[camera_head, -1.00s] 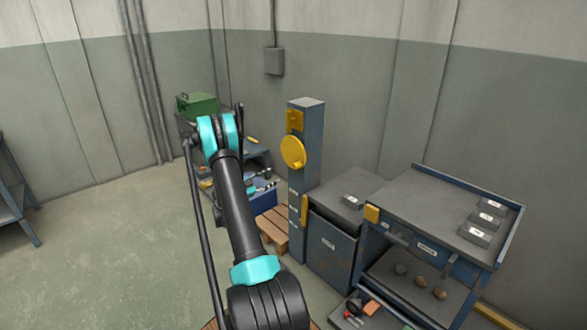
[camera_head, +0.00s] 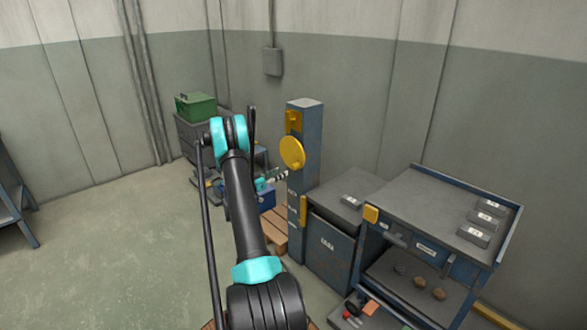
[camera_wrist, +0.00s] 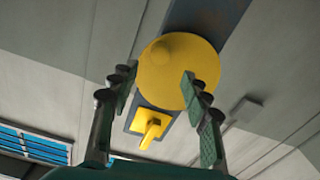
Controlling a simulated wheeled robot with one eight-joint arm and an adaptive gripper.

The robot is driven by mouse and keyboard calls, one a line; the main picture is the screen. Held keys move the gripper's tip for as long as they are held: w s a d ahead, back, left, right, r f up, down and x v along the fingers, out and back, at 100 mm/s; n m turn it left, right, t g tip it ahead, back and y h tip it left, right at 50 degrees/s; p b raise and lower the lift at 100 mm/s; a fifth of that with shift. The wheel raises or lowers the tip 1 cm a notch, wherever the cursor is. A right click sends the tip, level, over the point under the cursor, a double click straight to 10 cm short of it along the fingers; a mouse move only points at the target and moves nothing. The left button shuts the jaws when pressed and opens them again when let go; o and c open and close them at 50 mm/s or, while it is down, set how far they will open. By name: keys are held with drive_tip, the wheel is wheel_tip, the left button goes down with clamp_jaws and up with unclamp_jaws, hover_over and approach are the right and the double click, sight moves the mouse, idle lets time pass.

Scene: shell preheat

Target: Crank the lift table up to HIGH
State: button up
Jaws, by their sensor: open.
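A blue-grey column (camera_head: 304,150) carries a round yellow disc (camera_head: 292,153) on its side, with a yellow block (camera_head: 294,121) above it. A small yellow piece (camera_head: 303,210) sits lower on the column beside pale labels too small to read. In the wrist view the yellow disc (camera_wrist: 178,72) bears a faint round knob and lies beyond the fingertips. My gripper (camera_wrist: 159,80) is open and empty, its fingers spread in front of the disc. In the head view my gripper (camera_head: 277,177) is small, below and left of the disc, partly behind my arm.
A grey-topped cabinet (camera_head: 332,243) stands right of the column. A blue bench (camera_head: 433,197) with labelled grey blocks is further right. A wooden pallet (camera_head: 273,232) and a blue bin (camera_head: 265,199) lie behind my arm. A green box (camera_head: 196,106) stands at the back.

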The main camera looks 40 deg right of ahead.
sight(293, 167)
drive_tip(key=d, duration=0.9)
drive_tip(key=shift+w+d, duration=0.2)
drive_tip(key=shift+w, duration=0.15)
clamp_jaws()
